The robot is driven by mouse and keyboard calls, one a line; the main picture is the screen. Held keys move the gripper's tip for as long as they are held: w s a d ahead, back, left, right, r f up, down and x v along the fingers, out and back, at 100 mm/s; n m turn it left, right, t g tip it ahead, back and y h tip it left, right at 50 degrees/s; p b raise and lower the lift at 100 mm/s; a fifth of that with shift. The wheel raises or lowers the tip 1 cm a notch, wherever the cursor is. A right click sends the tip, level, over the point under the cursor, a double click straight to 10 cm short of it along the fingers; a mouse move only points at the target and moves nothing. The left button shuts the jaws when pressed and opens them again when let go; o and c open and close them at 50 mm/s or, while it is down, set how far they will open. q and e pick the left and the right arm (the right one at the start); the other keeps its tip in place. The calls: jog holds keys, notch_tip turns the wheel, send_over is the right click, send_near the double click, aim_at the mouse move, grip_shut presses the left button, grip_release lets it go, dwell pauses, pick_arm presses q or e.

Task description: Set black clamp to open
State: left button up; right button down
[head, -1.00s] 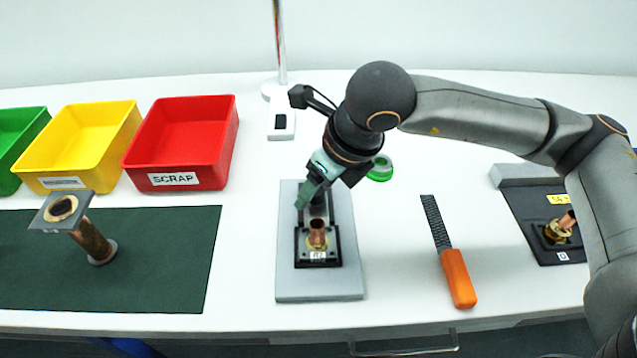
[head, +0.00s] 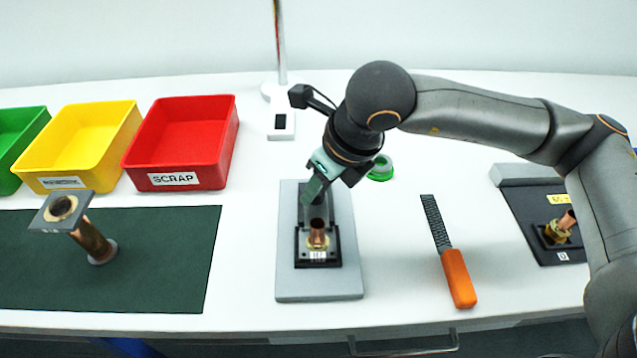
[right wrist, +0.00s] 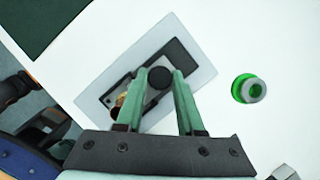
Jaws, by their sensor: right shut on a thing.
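The black clamp (head: 301,248) sits on a light grey plate (head: 291,286) in the middle of the table. A copper tube with a brass collar (head: 318,236) stands upright in its front part, above a small white label. My right gripper (head: 313,190) is over the back of the clamp, its green fingers pointing down. In the right wrist view the fingers are on either side of a round black knob (right wrist: 158,77), and they are shut on it as the clamp's handle. The gripper hides part of the handle in the head view. My left gripper is not in view.
A green and grey ring (head: 381,168) lies just right of my right gripper. An orange-handled file (head: 457,277) lies further right, before a second black fixture (head: 535,222). The red SCRAP bin (head: 181,143) is at back left. A copper part (head: 94,243) stands on the green mat (head: 176,270).

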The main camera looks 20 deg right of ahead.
dwell(0.7)
jog(key=shift+w+d+f+b, duration=0.1)
jog(key=shift+w+d+b, duration=0.05)
jog(key=shift+w+b, duration=0.35)
jog(key=shift+w+d+f+b, duration=0.1)
jog(key=shift+w+b, duration=0.3)
jog(key=shift+w, duration=0.1)
jog(key=shift+w+d+r, duration=0.1)
jog(key=shift+w+r, duration=0.05)
jog(key=shift+w, duration=0.1)
jog(key=shift+r, duration=0.15)
jog(key=c, duration=0.5)
grip_release()
jog(key=shift+r, duration=0.2)
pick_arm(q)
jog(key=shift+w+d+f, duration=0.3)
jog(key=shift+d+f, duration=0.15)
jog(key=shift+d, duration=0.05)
pick_arm(e)
jog(key=v, duration=1.2)
jog(key=shift+s+d, duration=0.1)
jog(key=shift+s, duration=0.05)
